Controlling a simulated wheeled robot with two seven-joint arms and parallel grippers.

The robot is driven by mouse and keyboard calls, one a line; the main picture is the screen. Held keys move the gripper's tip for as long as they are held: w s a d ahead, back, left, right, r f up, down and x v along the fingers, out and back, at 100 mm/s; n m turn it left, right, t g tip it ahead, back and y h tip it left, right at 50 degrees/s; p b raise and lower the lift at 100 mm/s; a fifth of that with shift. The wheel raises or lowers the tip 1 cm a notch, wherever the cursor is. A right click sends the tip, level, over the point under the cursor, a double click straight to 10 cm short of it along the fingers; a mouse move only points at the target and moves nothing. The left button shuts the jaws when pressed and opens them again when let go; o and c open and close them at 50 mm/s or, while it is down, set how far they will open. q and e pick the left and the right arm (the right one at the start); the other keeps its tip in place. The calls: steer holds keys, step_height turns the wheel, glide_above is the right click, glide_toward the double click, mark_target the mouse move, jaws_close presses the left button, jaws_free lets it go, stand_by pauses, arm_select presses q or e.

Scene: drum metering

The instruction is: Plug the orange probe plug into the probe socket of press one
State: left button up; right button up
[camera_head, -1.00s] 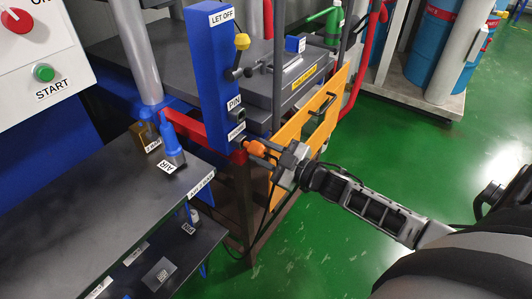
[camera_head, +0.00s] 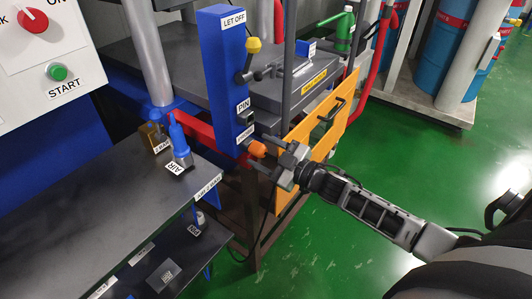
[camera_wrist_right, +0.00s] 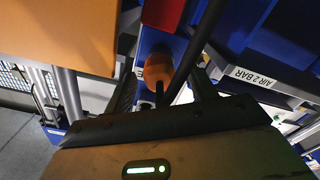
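The orange probe plug (camera_head: 257,149) sits low on the right side of the blue press post (camera_head: 222,75), just below a small white label. It appears to touch the post; the socket behind it is hidden, so seating depth cannot be told. My right gripper (camera_head: 259,151) is around the plug, its fingers spread above and below. In the right wrist view the plug (camera_wrist_right: 158,70) lies between the two fingers with gaps on both sides, and a dark cable runs from it. My left gripper is not in view.
An orange panel (camera_head: 318,130) stands close behind my right gripper. A yellow-knobbed lever (camera_head: 253,46) is on the post above. A dark bench (camera_head: 90,215) with a blue AIR connector (camera_head: 178,142) lies at left. Green floor is free at right.

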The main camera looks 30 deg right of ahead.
stand_by(0.3)
steer(key=v, duration=1.6)
stand_by(0.8)
steer(key=s+a+f+m+g+h, duration=0.1)
steer(key=s+a+f+m+g, duration=0.1)
steer(key=a, duration=0.5)
steer(key=s+a+f+m+g+h, duration=0.1)
steer(key=s+a+f+m+g, duration=0.1)
steer(key=a, duration=0.4)
steer(key=s+a+f+m+g+h, duration=0.1)
steer(key=s+a+f+m+g, duration=0.1)
steer(key=a+f+m, duration=0.2)
steer(key=a+f, duration=0.1)
steer(key=a, duration=0.2)
steer(key=shift+s+a+f+h, duration=0.2)
steer(key=shift+s+a+h, duration=0.1)
steer(key=shift+a+h, duration=0.1)
steer(key=shift+d, duration=0.1)
stand_by(0.6)
